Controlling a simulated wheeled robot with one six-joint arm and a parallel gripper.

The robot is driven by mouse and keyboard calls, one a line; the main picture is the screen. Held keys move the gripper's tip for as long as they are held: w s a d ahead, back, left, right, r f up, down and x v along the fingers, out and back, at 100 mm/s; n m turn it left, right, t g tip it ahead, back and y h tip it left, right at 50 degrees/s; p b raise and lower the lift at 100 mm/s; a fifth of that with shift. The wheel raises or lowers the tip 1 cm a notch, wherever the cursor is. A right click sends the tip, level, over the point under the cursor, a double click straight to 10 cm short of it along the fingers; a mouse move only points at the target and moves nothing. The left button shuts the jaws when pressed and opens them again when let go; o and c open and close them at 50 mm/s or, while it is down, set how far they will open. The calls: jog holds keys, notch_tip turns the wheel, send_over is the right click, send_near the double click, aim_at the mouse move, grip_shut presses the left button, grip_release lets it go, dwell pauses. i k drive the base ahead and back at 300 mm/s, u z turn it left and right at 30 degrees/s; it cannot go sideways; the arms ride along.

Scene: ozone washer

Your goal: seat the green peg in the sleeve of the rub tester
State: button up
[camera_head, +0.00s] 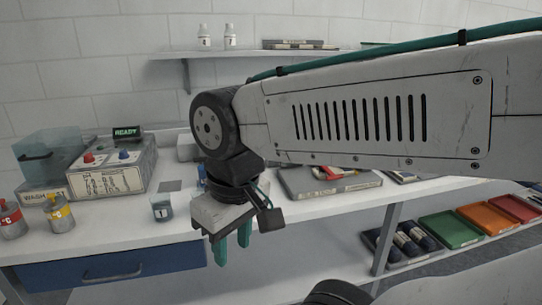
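My gripper (232,252) hangs from the wrist, pointing down at the front edge of the counter. Its two teal fingers stand apart, and no object shows between them. I cannot pick out a green peg anywhere in this view. I cannot make out a rub tester or its sleeve for certain either. My arm and wrist cover much of the middle of the counter. A small blue part (202,172) shows just left of the wrist, mostly hidden.
The white counter (120,240) holds a control box (110,183) with READY display (127,133), two cans (59,213), a small beaker (161,208) and a grey tray (310,184). Below are a blue drawer (70,276) and coloured bins (450,229). A wall shelf (240,54) runs behind.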

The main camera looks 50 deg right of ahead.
aim_at(298, 180)
jog(key=u, duration=1.35)
jog(key=k, duration=1.85)
jog(key=z, duration=2.05)
jog(key=i, duration=0.5)
